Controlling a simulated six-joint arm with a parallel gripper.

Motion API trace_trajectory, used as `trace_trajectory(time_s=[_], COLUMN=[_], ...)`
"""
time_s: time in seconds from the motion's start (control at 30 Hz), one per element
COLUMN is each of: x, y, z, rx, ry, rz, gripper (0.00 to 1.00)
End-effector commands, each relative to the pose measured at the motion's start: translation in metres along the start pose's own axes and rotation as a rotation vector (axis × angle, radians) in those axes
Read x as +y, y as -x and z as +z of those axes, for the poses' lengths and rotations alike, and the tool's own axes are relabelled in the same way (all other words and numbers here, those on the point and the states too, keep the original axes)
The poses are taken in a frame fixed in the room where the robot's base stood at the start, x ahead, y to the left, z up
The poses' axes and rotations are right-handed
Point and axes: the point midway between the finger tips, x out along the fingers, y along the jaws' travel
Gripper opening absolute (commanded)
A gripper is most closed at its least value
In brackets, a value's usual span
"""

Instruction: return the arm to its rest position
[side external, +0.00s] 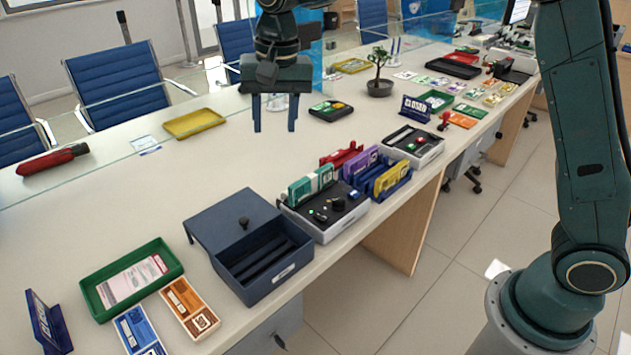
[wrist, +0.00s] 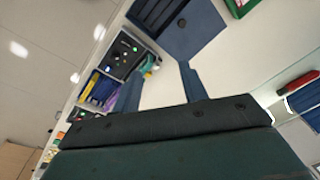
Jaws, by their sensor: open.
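My gripper (side external: 274,127) is raised above the counter (side external: 225,140) in the side external view, its two blue fingers pointing down and spread apart. Nothing is between the fingers. In the wrist view the two fingers (wrist: 160,88) also stand apart, with bare counter between them. The gripper is behind the row of boxes and touches nothing that I can see.
Below sits an open dark blue box (side external: 265,262). Beside it are a grey box with coloured packs (side external: 325,212) and a green tray (side external: 107,308). A yellow tray (side external: 193,123), a small potted tree (side external: 379,85) and a glass screen (side external: 100,172) stand farther back.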

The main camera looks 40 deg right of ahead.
Motion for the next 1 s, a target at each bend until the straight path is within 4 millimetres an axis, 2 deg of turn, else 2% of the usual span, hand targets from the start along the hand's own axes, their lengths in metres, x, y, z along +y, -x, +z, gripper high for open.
trace_trajectory(time_s=[0.03, 0.2, 0.5, 0.73, 1.0], x=[0.011, 0.045, 0.106, 0.152, 0.203], y=[0.011, 0.037, 0.071, 0.085, 0.087], z=[0.003, 0.014, 0.042, 0.070, 0.107], rx=[0.011, 0.043, 0.109, 0.166, 0.238], ry=[0.016, 0.084, 0.204, 0.296, 0.402], rz=[-0.010, -0.037, -0.074, -0.093, -0.103], gripper=[0.43, 0.43, 0.43, 0.43, 0.43])
